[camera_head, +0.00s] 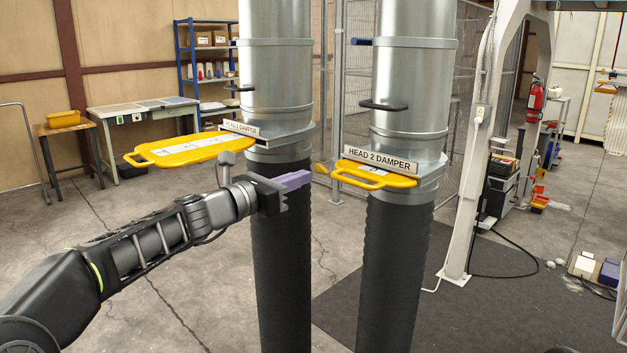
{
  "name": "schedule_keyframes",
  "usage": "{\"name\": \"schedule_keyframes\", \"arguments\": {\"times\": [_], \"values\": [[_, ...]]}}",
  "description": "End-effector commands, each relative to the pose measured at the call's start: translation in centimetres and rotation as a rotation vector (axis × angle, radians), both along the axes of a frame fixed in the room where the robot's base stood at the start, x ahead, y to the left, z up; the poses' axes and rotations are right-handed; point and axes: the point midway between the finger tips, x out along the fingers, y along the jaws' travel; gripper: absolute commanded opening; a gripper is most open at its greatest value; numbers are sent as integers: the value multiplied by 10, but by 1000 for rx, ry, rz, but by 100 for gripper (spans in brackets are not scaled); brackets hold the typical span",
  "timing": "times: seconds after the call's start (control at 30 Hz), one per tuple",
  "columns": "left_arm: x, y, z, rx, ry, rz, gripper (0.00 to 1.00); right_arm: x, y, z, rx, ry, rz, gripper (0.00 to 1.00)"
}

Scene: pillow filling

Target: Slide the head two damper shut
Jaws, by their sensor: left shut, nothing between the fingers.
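The head two damper (373,175) is a yellow sliding plate with a loop handle. It sits under the "HEAD 2 DAMPER" label (380,160) on the right-hand duct, with a short part sticking out to the front left. How much of it lies inside the duct is hidden. My left gripper (296,181), with purple fingers, is shut and empty. In the picture it overlaps the black hose of the left-hand duct, left of the head two handle and apart from it. My right gripper is not in view.
Another yellow damper plate (190,151) sticks far out to the left from the left-hand duct (275,80), above my left wrist. Black ribbed hoses (393,265) hang below both ducts. A white post (475,170) stands to the right. Between the hoses there is a narrow gap.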

Motion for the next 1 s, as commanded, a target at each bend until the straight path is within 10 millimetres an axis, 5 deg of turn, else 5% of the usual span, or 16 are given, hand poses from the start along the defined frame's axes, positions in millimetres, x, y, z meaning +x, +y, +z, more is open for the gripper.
{"name": "schedule_keyframes", "arguments": {"times": [0.2, 0.4, 0.87, 1.0], "values": [[-35, 29, -5, 1, 3, 1, 0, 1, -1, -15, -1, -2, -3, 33], [-49, 41, -5, 2, 5, -1, 0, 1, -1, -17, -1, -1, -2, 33], [-49, 43, -5, 33, -18, 5, 0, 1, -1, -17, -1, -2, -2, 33], [-40, 55, -31, 258, -87, 69, 0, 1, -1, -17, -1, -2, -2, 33]]}}
